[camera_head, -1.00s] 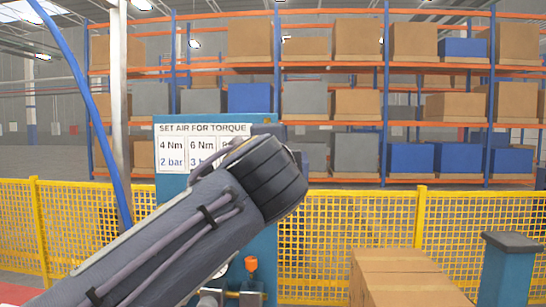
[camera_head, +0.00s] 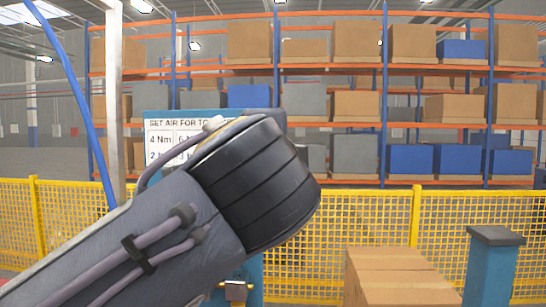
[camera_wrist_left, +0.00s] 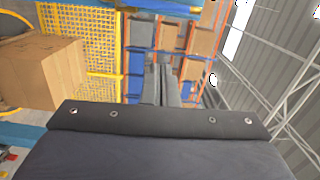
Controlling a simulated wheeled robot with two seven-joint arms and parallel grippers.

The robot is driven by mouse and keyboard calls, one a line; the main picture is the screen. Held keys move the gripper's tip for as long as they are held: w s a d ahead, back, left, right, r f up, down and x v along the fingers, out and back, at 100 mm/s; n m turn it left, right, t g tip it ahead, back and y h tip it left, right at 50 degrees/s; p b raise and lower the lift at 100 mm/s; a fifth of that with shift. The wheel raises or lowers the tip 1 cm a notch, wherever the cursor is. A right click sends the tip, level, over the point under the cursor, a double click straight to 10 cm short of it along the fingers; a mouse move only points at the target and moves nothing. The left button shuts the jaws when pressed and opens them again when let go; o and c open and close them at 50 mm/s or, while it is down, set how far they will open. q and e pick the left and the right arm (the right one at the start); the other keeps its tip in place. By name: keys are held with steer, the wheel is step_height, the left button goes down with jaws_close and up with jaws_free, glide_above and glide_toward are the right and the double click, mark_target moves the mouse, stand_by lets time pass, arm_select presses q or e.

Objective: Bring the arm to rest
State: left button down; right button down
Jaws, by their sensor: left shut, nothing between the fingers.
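My left arm (camera_head: 150,235) comes in from the lower left of the head view and reaches up to a thick black joint (camera_head: 265,185) near the middle. Its gripper does not show in the head view. In the left wrist view my left gripper (camera_wrist_left: 161,70) has its two grey fingers together, with nothing between them, pointing up the picture toward the distant racks. My right gripper is in neither view.
Behind my arm a blue panel with a torque sign (camera_head: 172,124) is partly covered. A cardboard box (camera_head: 395,275) and a blue post (camera_head: 490,262) stand at lower right. A yellow mesh fence (camera_head: 350,230) crosses behind, with tall racks (camera_head: 385,70) beyond. The box also shows in the wrist view (camera_wrist_left: 45,72).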

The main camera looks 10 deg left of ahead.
arm_select(q)
steer(key=shift+s+d, duration=0.15)
steer(key=shift+s, duration=0.15)
steer(key=w+a+f+n+g, duration=0.2)
steer(key=a+f+n+g, duration=0.15)
steer(key=a+f, duration=0.8)
steer(key=s+a+f+n+g+h, duration=0.1)
steer(key=s+a+f+n+g, duration=0.15)
steer(key=f, duration=0.65)
steer(key=s+a+f+n+g, duration=0.2)
steer(key=s+a+f+g, duration=0.15)
steer(key=f, duration=0.55)
steer(key=s+d+f+n+g+h+p, duration=0.1)
steer(key=s+f+n+g+h, duration=0.2)
steer(key=s+f+n, duration=0.7)
steer(key=s+f, duration=0.5)
steer(key=f, duration=0.2)
steer(key=shift+s+d+f+n+h, duration=0.25)
steer(key=shift+s+d+n+h, duration=0.05)
steer(key=shift+s+h, duration=0.1)
